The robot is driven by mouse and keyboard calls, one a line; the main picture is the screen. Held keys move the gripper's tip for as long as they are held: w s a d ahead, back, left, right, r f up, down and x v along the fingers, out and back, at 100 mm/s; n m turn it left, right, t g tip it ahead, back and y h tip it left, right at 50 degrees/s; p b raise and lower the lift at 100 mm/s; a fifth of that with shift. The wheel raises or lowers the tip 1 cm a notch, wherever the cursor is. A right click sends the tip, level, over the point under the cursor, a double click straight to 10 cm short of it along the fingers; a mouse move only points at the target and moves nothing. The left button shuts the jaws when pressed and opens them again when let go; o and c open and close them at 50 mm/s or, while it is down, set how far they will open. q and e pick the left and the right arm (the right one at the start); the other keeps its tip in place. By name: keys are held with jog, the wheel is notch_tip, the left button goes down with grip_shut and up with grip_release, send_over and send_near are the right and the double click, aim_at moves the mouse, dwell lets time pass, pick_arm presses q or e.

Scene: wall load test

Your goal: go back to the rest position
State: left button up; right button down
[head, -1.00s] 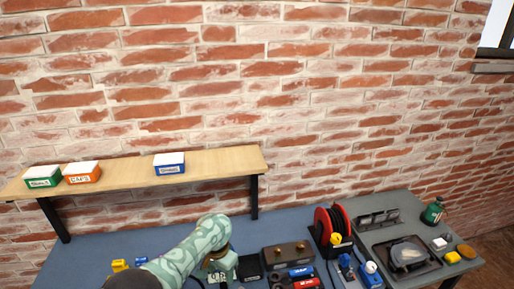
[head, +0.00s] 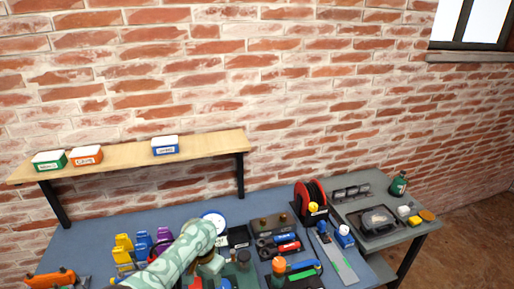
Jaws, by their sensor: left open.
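My left arm, in a pale green patterned cover, comes in from the bottom left of the head view and bends down over the blue-grey bench (head: 110,228). My left gripper (head: 208,270) is at its end, low over the bench, and open. The fingertips are hard to make out, and I see nothing held between them. My right gripper is not in view.
A wooden shelf (head: 215,143) on the brick wall holds a green box (head: 49,161), an orange box (head: 86,156) and a blue box (head: 165,146). A red reel (head: 309,198), a dark tool holder (head: 273,226) and a grey side table (head: 408,234) stand right of my arm.

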pick_arm(q)
jog(key=s+a+f+m+t, duration=0.1)
jog(key=s+a+f+t, duration=0.15)
jog(key=s, duration=0.75)
jog(key=s+a+r+t+y, duration=0.4)
jog(key=s+a+r+y, duration=0.1)
jog(key=s+a+r, duration=0.95)
jog(key=s+d+f+g+h+b, duration=0.15)
jog(key=f+b, duration=0.25)
jog(key=f, duration=0.8)
jog(key=s+d+f+h+b, duration=0.1)
jog(key=s+d+f+b, duration=0.2)
jog(key=f, duration=0.9)
jog(key=d+f+g+h+b, duration=0.15)
jog(key=f+b, duration=0.35)
jog(key=f, duration=0.7)
jog(key=s+f+n+g+h+b, duration=0.1)
jog(key=s+f+n+g+b, duration=0.2)
jog(key=s+f+b, duration=0.6)
jog(key=s+f, duration=1.1)
jog(key=f, duration=0.5)
jog(key=shift+s+d, duration=0.2)
jog(key=shift+d, duration=0.05)
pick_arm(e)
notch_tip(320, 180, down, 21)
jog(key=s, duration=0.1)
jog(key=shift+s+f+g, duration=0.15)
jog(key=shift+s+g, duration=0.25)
